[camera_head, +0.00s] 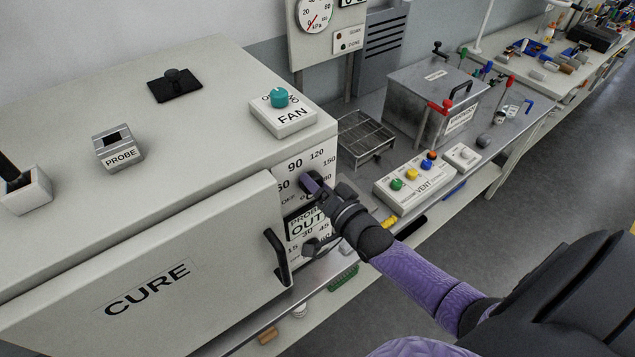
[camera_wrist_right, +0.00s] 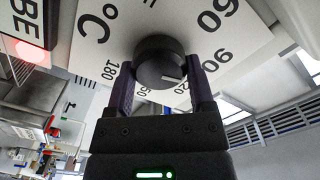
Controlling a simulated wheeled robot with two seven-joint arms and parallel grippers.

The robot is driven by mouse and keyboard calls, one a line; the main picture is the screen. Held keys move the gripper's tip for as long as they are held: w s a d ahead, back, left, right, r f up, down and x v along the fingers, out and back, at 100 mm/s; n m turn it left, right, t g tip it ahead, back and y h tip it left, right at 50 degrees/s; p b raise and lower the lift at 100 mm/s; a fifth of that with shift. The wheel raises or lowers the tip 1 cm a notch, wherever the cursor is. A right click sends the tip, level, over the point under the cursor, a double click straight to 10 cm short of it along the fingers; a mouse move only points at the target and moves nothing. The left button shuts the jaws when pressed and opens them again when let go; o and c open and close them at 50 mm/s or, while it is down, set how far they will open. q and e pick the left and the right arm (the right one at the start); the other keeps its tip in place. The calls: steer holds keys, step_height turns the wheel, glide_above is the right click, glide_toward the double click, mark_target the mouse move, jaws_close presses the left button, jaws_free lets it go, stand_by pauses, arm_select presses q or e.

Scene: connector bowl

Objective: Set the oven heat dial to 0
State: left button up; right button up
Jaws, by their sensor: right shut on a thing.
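The oven (camera_head: 130,215) labelled CURE fills the left of the head view, its door closed. Its heat dial is a round black knob (camera_wrist_right: 158,58) on a white scale plate reading 60, 90, 120, 150, 180 and °C. My right gripper (camera_head: 311,187) reaches the front panel from the right. In the wrist view its two fingers stand on either side of the knob, shut on it. A short white pointer line on the knob lies toward the 90 to 120 side of the scale. In the head view the gripper hides most of the dial. My left gripper is out of view.
The black door handle (camera_head: 279,257) is left of and below my right wrist. A PROBE OUT panel (camera_head: 304,224) and a timer knob sit below the dial. A teal FAN knob (camera_head: 279,97) is on top; a VENT button box (camera_head: 415,184) stands on the bench at right.

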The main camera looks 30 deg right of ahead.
steer(key=n, duration=2.1)
steer(key=shift+s+a+f+n, duration=0.1)
steer(key=shift+a+f+n, duration=0.05)
steer(key=shift+a+n, duration=0.25)
stand_by(0.3)
steer(key=o, duration=1.2)
steer(key=shift+d, duration=0.1)
steer(key=s, duration=0.6)
steer(key=s+b, duration=0.1)
steer(key=s, duration=0.2)
steer(key=shift+s+d, duration=0.35)
steer(key=shift+s, duration=0.05)
